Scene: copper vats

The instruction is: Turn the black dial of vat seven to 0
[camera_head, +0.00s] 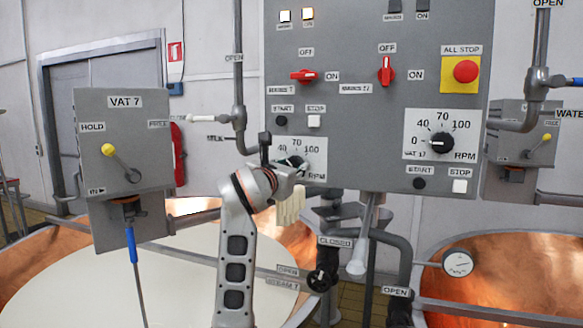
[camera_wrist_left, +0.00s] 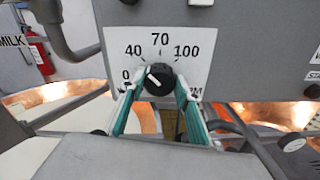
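The black dial (camera_wrist_left: 159,79) sits on a white scale plate marked 0, 40, 70 and 100. Its white pointer line slants up and left, between 0 and 40. My left gripper (camera_wrist_left: 158,84) has one teal-lined finger on each side of the dial, with the fingers apart and the dial between the tips. I cannot tell whether they touch it. In the head view the same dial (camera_head: 292,162) is partly hidden by my left gripper (camera_head: 284,168), and its vat label is covered. The VAT 7 box (camera_head: 124,135) stands at the left. My right gripper is out of view.
A second dial (camera_head: 441,143) on the grey panel (camera_head: 350,130) points near 0. Red switches, start and stop buttons, and a red all-stop button (camera_head: 466,71) are close by. Pipes and a black valve knob (camera_head: 322,279) lie below, between copper vats.

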